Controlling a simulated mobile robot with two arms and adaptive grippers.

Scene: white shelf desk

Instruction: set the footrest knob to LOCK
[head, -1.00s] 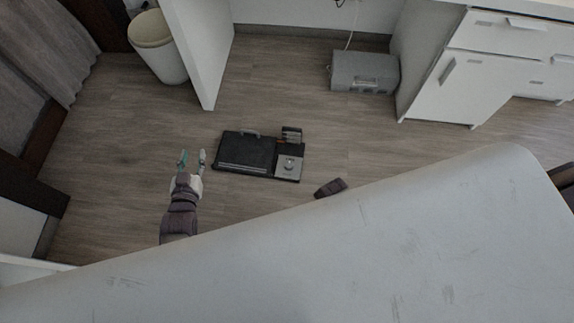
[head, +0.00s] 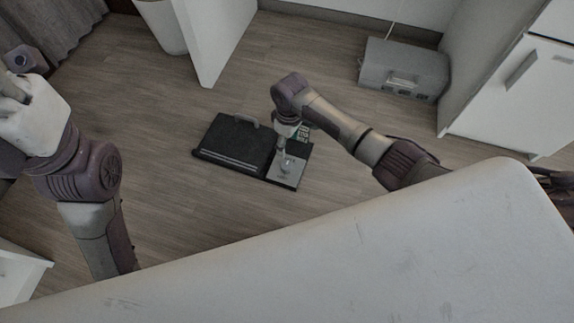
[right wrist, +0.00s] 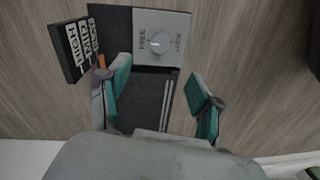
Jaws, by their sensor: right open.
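The black footrest (head: 233,138) lies on the floor in the head view, with a silver knob plate (head: 287,172) at its right end. In the right wrist view, the round knob (right wrist: 161,42) sits on the plate between FREE on the left and LOCK on the right; I cannot tell where it points. My right gripper (right wrist: 160,88) is open, its teal fingertips apart and nothing between them, just short of the knob. In the head view it is over the plate, partly hiding it. My left arm's end (head: 32,100) is at the far left; its jaw state is unclear.
A small sign reading HIGH and MID (right wrist: 79,45) stands beside the plate, close to one finger. A grey box (head: 404,70) lies behind on the floor near white cabinets (head: 510,90). A large white surface (head: 330,265) fills the front.

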